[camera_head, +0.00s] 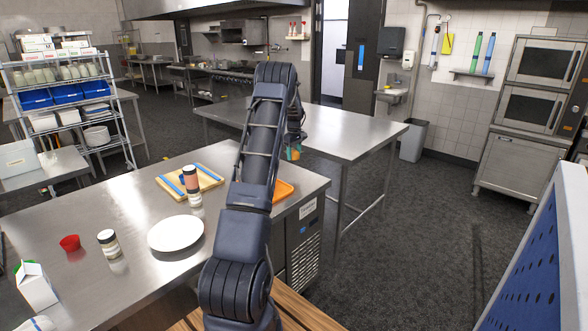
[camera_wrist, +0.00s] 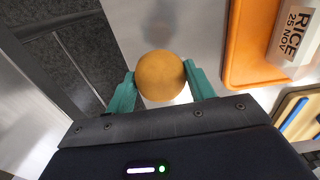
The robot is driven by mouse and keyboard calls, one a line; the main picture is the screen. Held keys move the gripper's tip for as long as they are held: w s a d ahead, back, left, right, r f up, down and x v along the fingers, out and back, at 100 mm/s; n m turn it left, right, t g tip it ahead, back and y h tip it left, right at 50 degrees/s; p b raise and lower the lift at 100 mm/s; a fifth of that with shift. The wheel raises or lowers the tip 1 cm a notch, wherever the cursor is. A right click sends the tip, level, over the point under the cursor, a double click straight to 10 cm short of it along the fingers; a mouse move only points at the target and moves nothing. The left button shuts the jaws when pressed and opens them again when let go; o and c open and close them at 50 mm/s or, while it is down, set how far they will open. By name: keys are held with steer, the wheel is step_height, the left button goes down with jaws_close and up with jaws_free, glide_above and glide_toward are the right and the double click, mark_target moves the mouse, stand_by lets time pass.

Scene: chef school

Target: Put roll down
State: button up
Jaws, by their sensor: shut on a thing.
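The roll (camera_wrist: 160,76) is round and golden brown. In the wrist view my gripper (camera_wrist: 161,82) is shut on it, with a teal finger at each side. In the head view my arm hides most of the gripper (camera_head: 293,153); only a little teal and a bit of the orange-brown roll (camera_head: 292,155) show past the arm. The roll is over or close to the right end of the near steel counter (camera_head: 150,245). I cannot tell whether it touches the steel.
An orange tray (camera_head: 284,189) lies near the counter's right edge; in the wrist view a container labelled RICE (camera_wrist: 292,35) is on it. A white plate (camera_head: 176,233), a cutting board (camera_head: 178,186), jars (camera_head: 109,243) and a red cup (camera_head: 70,243) stand left. Another steel table (camera_head: 350,135) is behind.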

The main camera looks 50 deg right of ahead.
mark_target(294, 173)
steer(key=shift+f, duration=4)
steer(key=shift+f, duration=0.1)
steer(key=o, duration=1)
steer(key=shift+c, duration=0.2)
